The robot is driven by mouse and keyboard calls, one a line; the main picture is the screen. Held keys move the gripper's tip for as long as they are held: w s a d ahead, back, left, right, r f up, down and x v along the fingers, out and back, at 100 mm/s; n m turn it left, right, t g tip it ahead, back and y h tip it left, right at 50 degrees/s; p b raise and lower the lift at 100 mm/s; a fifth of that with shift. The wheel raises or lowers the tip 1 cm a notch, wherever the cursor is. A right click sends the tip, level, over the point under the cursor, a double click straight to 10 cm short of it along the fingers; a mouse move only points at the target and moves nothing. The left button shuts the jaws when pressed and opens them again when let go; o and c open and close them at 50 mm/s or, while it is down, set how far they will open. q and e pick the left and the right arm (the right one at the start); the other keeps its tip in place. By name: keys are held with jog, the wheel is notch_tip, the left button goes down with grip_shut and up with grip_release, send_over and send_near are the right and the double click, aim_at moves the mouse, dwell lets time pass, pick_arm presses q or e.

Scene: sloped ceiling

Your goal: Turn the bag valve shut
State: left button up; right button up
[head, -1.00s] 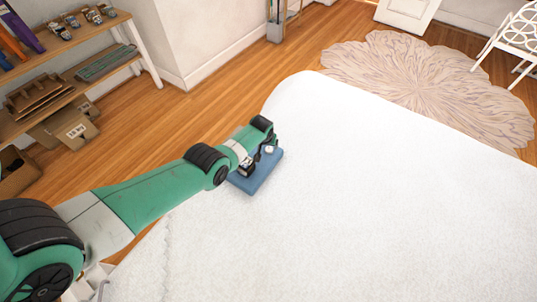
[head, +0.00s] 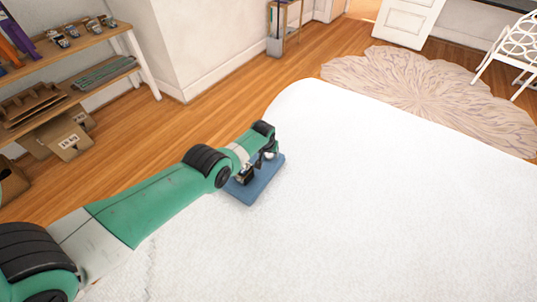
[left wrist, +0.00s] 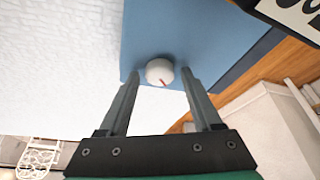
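The blue bag (head: 264,188) lies on the white bed near its left edge. It also shows in the left wrist view (left wrist: 200,30). Its valve is a round white knob (left wrist: 159,71) with a red mark pointing toward the lower right in that view. My left gripper (left wrist: 159,76) is open, with one finger on each side of the knob and a small gap showing on both sides. In the head view my left gripper (head: 263,165) is over the bag and partly hides the knob. My right gripper is not in view.
The white bed (head: 380,190) is bare around and to the right of the bag. A wooden shelf (head: 75,95) with small items stands at the far left, boxes (head: 68,140) below it. A pale rug (head: 435,100) and white chair (head: 510,50) are at the back right.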

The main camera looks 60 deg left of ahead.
pick_arm(q)
grip_shut()
